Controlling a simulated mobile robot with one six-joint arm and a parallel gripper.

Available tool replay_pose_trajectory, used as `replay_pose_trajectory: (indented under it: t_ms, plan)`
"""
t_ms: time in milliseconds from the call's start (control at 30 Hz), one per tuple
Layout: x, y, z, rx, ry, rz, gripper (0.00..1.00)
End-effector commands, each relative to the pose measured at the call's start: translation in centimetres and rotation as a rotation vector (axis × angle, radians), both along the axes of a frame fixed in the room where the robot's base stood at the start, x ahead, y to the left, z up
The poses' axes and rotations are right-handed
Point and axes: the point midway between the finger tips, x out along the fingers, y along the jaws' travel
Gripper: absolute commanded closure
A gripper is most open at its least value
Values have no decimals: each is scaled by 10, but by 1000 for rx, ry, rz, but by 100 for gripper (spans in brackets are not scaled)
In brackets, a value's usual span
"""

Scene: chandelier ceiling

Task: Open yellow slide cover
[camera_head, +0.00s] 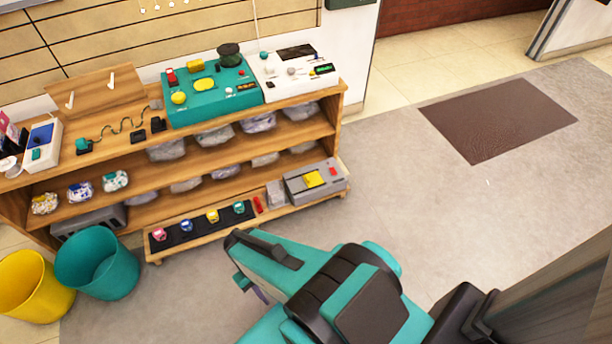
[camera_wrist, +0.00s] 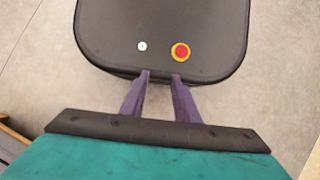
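Two pieces could be the yellow slide cover, and I cannot tell which. One is a yellow plate (camera_head: 315,179) on the grey box (camera_head: 334,186) on the low shelf. The other is a yellow oval piece (camera_head: 204,83) on the teal panel (camera_head: 215,104) on the top shelf. My gripper (camera_head: 260,292) is in front of the shelf, apart from both. In the wrist view its purple fingers (camera_wrist: 160,76) stand apart with nothing between them. Neither yellow piece shows in the wrist view.
A wooden shelf unit (camera_head: 230,147) holds several small devices and grey stones. A white panel (camera_head: 291,73) stands right of the teal one. A yellow bin (camera_head: 36,287) and a teal bin (camera_head: 97,267) stand at the lower left. The floor at right is clear, with a brown mat (camera_head: 498,118).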

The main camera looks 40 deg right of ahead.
Motion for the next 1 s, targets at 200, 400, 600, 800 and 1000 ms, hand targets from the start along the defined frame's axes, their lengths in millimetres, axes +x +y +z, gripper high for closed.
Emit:
replay_pose_trajectory:
  t_ms: [200,400,600,800,1000]
  plan:
    - [0,0,0,0,0,0,72]
    - [3,-1,-3,2,-4,-3,72]
    - [24,-8,-18,13,-35,-22,72]
    - [68,-23,-43,33,-102,-60,72]
    - [118,-54,-65,50,-186,-107,72]
